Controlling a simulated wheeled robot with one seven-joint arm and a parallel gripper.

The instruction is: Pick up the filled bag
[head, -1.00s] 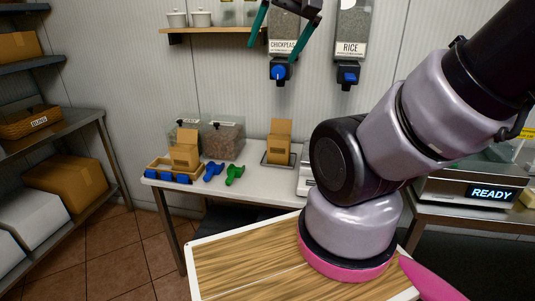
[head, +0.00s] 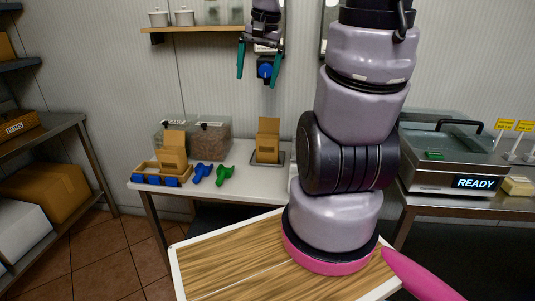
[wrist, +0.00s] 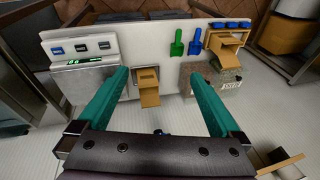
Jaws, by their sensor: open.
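A brown paper bag (head: 268,141) stands upright on a small dark tray (head: 282,159) on the white table, below the dispenser with the blue knob. It also shows in the wrist view (wrist: 148,88), between my fingers in the picture but well beyond them. Its contents are hidden. A second brown bag (head: 172,152) stands in a wooden tray (head: 148,169) at the table's left; it also shows in the wrist view (wrist: 226,46). My gripper (head: 259,74) is open and empty, above the first bag and in front of the dispenser.
A blue scoop (head: 202,172) and a green scoop (head: 226,174) lie between the bags. Clear bins (head: 212,138) stand behind them. The dispenser's blue knob (head: 265,71) is close behind my gripper in the picture. A machine reading READY (head: 478,183) stands at right.

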